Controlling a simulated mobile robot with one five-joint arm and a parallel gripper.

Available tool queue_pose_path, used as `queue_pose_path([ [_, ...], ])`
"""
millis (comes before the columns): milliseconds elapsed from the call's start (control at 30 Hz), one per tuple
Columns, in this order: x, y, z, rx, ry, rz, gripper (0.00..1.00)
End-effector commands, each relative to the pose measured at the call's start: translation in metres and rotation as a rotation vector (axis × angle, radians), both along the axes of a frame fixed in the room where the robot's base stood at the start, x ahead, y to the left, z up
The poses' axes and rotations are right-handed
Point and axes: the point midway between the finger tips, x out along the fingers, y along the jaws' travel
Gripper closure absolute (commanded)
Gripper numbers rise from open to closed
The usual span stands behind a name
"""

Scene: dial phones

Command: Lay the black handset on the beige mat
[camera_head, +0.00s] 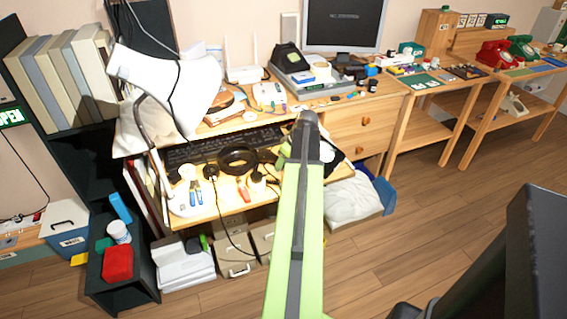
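I cannot surely pick out the black handset. A black, phone-like thing (288,58) sits on a grey machine at the back of the desk, and smaller dark items (348,60) lie to its right. I cannot make out a beige mat. My green and dark arm reaches up the middle of the view, its elbow end over the desk's front edge. Dark and green parts show just behind it, perhaps my gripper (328,154). Its fingers are hidden, so I cannot see whether it holds anything.
The wooden desk (229,207) is crowded with a keyboard (222,146), a black ring (238,158), tools and a white lamp (172,88). Right-hand tables hold a red phone (495,55) and a green phone (521,46). The floor (425,215) at right is clear.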

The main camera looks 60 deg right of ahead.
Motion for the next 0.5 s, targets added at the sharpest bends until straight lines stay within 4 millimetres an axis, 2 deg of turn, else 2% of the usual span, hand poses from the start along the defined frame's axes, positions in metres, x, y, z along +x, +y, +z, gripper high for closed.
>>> queue_pose_path([
  [167,0.000,0.000,0.003,0.000,0.000,0.000,0.49],
  [267,-0.003,0.000,0.011,0.000,0.000,-0.001,0.49],
  [367,-0.008,0.001,0.026,-0.001,0.000,-0.001,0.49],
  [500,-0.018,0.002,0.056,0.001,0.000,-0.002,0.49],
])
